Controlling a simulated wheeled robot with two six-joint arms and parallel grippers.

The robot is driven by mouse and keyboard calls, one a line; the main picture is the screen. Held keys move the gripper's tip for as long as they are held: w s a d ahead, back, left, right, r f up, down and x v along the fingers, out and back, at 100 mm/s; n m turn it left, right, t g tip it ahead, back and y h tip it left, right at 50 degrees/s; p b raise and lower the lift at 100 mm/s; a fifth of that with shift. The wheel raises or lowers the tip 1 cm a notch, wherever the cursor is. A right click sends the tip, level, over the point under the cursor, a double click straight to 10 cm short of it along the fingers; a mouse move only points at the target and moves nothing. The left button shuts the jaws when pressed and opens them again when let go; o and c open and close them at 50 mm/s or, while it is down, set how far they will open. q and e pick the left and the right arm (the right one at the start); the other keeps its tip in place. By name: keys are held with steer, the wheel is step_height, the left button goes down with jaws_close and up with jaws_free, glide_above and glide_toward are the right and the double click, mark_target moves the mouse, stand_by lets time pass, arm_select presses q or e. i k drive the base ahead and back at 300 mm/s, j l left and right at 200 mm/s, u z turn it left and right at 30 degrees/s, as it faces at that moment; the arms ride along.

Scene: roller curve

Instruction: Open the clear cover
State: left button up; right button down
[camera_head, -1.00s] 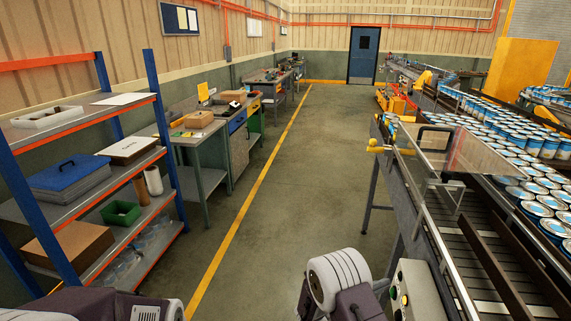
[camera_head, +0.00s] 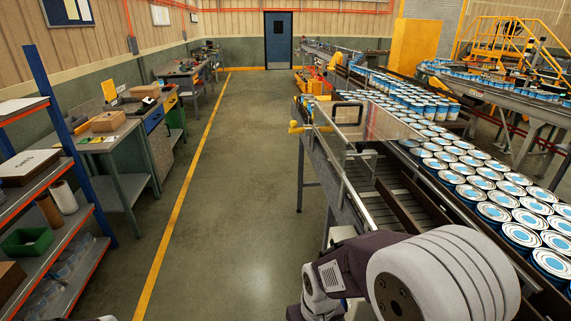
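The clear cover (camera_head: 384,122) is a transparent panel over the near part of the roller conveyor, right of centre. A black handle (camera_head: 347,114) stands at its left edge. The cover looks lowered over the line, though its exact angle is hard to tell. My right arm fills the lower right, in front of the near end of the conveyor. Its gripper is out of the picture. My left gripper is also out of view.
The conveyor (camera_head: 376,187) carries many blue-and-white cans (camera_head: 487,190) on its right side. A yellow fitting (camera_head: 296,127) sticks out at its left edge. Shelves (camera_head: 70,225) and workbenches (camera_head: 112,150) line the left. The floor (camera_head: 235,190) between is clear.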

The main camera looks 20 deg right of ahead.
mark_target(347, 123)
steer(key=z, duration=1.4)
steer(key=j+z, duration=0.1)
steer(key=j, duration=0.45)
steer(key=i+j+z, duration=0.1)
steer(key=i+j, duration=0.35)
steer(key=j, duration=0.25)
steer(key=i+j+z, duration=0.15)
steer(key=j, duration=0.25)
steer(key=i+j, duration=0.3)
steer(key=i+j+z, duration=0.15)
steer(key=j, duration=0.3)
steer(key=i+j, duration=0.25)
steer(key=j, duration=0.15)
steer(key=z, duration=0.05)
